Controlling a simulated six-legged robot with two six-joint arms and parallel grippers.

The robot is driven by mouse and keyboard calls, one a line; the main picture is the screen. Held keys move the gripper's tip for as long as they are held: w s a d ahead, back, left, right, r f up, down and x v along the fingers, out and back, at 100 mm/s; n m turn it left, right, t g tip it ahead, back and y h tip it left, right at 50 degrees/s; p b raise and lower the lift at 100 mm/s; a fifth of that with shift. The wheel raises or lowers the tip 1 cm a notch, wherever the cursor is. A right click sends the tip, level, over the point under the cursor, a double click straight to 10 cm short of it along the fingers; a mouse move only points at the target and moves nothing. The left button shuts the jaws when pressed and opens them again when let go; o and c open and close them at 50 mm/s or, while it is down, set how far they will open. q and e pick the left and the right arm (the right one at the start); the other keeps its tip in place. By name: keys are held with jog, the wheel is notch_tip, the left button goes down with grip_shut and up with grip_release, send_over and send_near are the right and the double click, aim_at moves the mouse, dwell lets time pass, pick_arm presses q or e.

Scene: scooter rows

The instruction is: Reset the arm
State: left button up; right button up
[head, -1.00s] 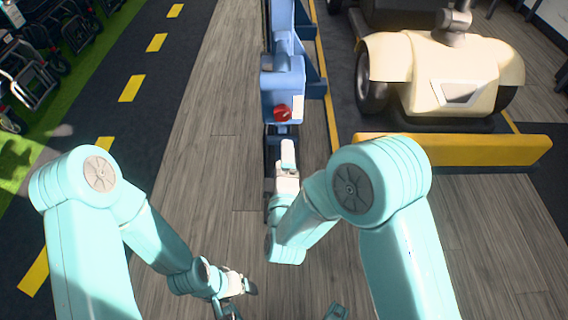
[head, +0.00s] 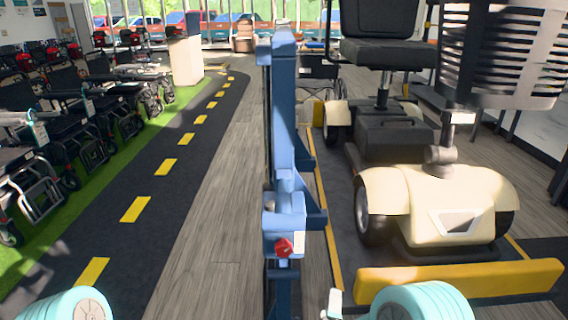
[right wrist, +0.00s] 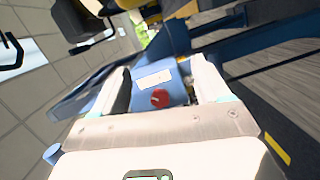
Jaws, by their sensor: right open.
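My right gripper (head: 335,303) shows only as a small white piece at the bottom edge of the head view, right of and below the blue box on the post. In the right wrist view my right gripper (right wrist: 160,65) is open, with two white fingers apart and nothing gripped. The blue box (right wrist: 145,95) with its red knob (right wrist: 160,98) appears between the fingers, beyond them; the gap is hard to judge. My right arm (head: 420,302) shows at the bottom right. My left arm (head: 65,306) shows at the bottom left; its gripper is out of view.
A blue post (head: 283,110) stands straight ahead. A cream mobility scooter (head: 440,205) stands at right behind a yellow barrier (head: 460,278). Several walkers (head: 60,140) line the left on green turf. A dark lane (head: 150,215) with yellow dashes and wooden floor (head: 215,225) are clear.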

jog(key=s+d+f+m+g, duration=0.45)
jog(key=d+f, duration=0.35)
jog(key=f, duration=0.3)
jog(key=s+a+f+m+g+y, duration=0.35)
jog(key=s+f+m+g, duration=0.2)
jog(key=s, duration=0.45)
jog(key=s+a+f+m+g+y, duration=0.35)
jog(key=s+m+g, duration=0.2)
jog(key=s, duration=0.45)
notch_tip(320, 180, up, 19)
jog(key=p, duration=1.9)
jog(key=shift+d+r+g, duration=0.15)
jog(key=shift+d+g, duration=0.05)
jog(key=shift+g, duration=0.15)
